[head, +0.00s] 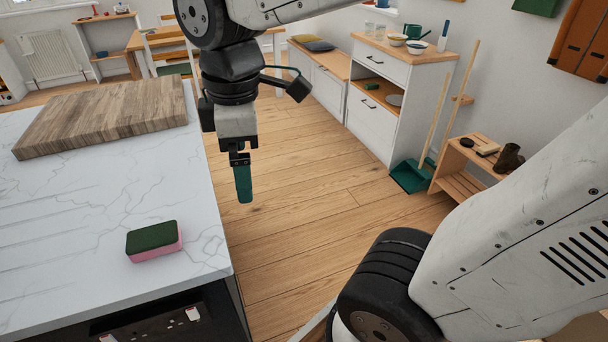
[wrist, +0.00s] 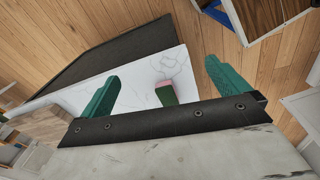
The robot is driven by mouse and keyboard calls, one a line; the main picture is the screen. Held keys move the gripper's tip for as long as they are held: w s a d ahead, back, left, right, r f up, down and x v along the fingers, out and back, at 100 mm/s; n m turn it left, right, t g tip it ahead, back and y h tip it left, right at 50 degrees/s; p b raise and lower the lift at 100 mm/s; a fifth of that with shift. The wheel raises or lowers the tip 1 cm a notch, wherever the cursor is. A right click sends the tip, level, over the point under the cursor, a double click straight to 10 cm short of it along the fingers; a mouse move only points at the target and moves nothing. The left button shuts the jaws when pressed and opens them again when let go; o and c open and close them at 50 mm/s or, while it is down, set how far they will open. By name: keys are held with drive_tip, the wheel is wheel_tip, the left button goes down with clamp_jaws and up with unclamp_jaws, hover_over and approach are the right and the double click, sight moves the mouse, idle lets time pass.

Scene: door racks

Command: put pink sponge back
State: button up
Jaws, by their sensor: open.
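The pink sponge (head: 154,242) has a dark green top. It lies flat on the white marble counter (head: 60,250), close to its front right corner. My gripper (head: 243,185) hangs beyond the counter's right edge, above the floor, apart from the sponge and higher than it. In the wrist view the two green fingers of my gripper (wrist: 160,82) are spread wide with nothing held between them. The sponge (wrist: 166,93) shows there far beyond the fingers, partly hidden by the gripper's dark bar.
A thick wooden board (head: 105,112) lies at the counter's back. A white cabinet (head: 375,115) holds bowls and a mug on top, with an open shelf below. A green dustpan (head: 412,176) and a low wooden rack (head: 475,160) stand right. The wooden floor between is clear.

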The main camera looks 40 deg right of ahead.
drive_tip(key=s+d+f+m, duration=0.1)
drive_tip(key=s+d+m, duration=0.4)
drive_tip(key=s+m, duration=0.3)
drive_tip(key=shift+s+d+f+m, duration=0.15)
drive_tip(key=shift+d+f+m, duration=0.2)
drive_tip(key=shift+m, duration=1.85)
drive_tip(key=shift+a+t, duration=0.15)
drive_tip(key=shift+t, duration=0.15)
